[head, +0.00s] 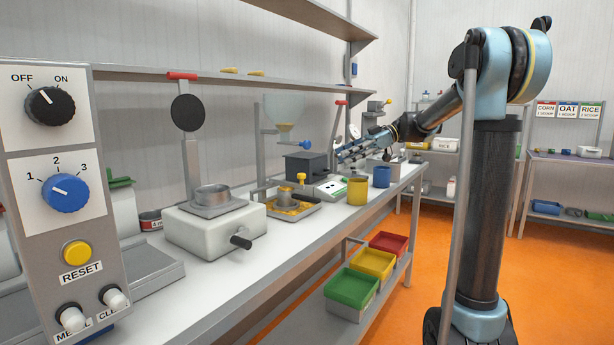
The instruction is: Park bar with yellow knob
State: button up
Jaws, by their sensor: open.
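A small yellow knob (302,178) stands above the right part of a grey tray (313,213) on the bench. The bar that goes with it is too small to make out clearly. A metal cup sits in the tray on yellow material. My gripper (342,155) is open and reaches in from the right, above the bench. It appears above and to the right of the yellow knob, apart from it. Whether anything lies between its fingers is too small to tell.
A white press-like machine (215,230) with a black handle stands left of the tray. A yellow cup (358,191) and a blue cup (382,177) stand right of it. A dark box (305,166) is behind. A control panel (60,190) fills the left foreground.

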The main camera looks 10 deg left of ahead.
jog(key=x, duration=1.5)
jog(key=shift+f, duration=0.2)
jog(key=shift+a, duration=0.1)
jog(key=shift+c, duration=0.2)
grip_shut()
